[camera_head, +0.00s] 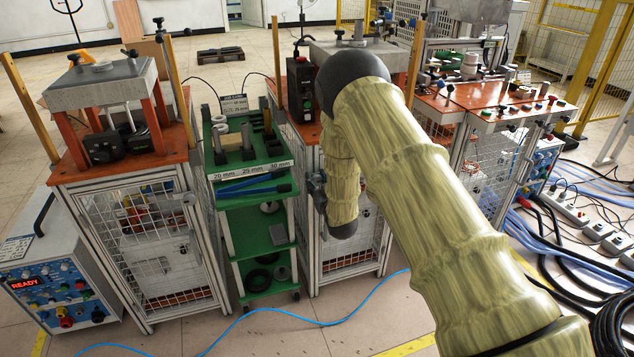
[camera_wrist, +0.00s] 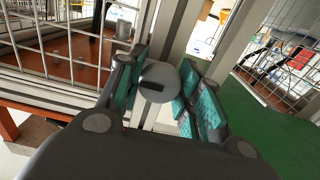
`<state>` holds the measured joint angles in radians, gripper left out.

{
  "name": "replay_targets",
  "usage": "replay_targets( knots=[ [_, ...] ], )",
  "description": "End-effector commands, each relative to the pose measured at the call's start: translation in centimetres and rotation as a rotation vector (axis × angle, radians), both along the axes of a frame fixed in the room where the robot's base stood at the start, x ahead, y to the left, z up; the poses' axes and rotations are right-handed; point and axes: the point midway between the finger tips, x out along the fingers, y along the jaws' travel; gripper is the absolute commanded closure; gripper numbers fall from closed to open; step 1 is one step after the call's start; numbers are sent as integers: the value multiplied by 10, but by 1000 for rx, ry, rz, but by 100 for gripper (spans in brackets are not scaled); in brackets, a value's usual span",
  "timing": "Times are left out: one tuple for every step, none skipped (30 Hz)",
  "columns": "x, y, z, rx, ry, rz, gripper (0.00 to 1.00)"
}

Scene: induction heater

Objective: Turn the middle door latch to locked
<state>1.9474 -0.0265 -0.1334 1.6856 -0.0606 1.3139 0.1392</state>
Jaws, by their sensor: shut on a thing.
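The middle door latch (camera_wrist: 158,80) is a round grey knob with a dark slot in its face, in the centre of the wrist view. The slot lies slightly tilted from the picture's horizontal. My gripper (camera_wrist: 167,90) is shut on the knob, with teal pads on both sides of it. In the head view, my gripper (camera_head: 318,190) is at the front of the middle cabinet (camera_head: 345,262), near its left edge. My arm hides the latch and much of the mesh door there.
A green shelf cart (camera_head: 245,215) stands close on the left of the middle cabinet. The left cabinet (camera_head: 150,240) has its own round latch (camera_head: 188,199). A blue cable (camera_head: 330,318) crosses the floor in front. Thick cables and power strips (camera_head: 575,212) lie at right.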

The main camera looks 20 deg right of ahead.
Motion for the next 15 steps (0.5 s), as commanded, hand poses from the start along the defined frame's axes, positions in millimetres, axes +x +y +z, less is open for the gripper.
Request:
replay_targets(
  knots=[
    [0,0,-1,-4,1,0,89],
    [0,0,-1,-5,1,0,89],
    [0,0,-1,-6,1,0,89],
    [0,0,-1,-6,1,0,89],
    [0,0,-1,-6,1,-1,89],
    [0,-1,-1,-6,1,-1,89],
    [0,-1,-1,-6,1,-1,89],
    [0,-1,-1,-6,1,-1,89],
    [0,-1,-1,-6,1,-1,89],
    [0,-1,-1,-6,1,-1,89],
    [0,-1,-1,-6,1,-1,89],
    [0,-1,-1,-6,1,-1,63],
    [0,-1,-1,-6,1,-1,58],
    [0,-1,-1,-6,1,-1,52],
    [0,-1,-1,-6,1,-1,45]
  ],
)
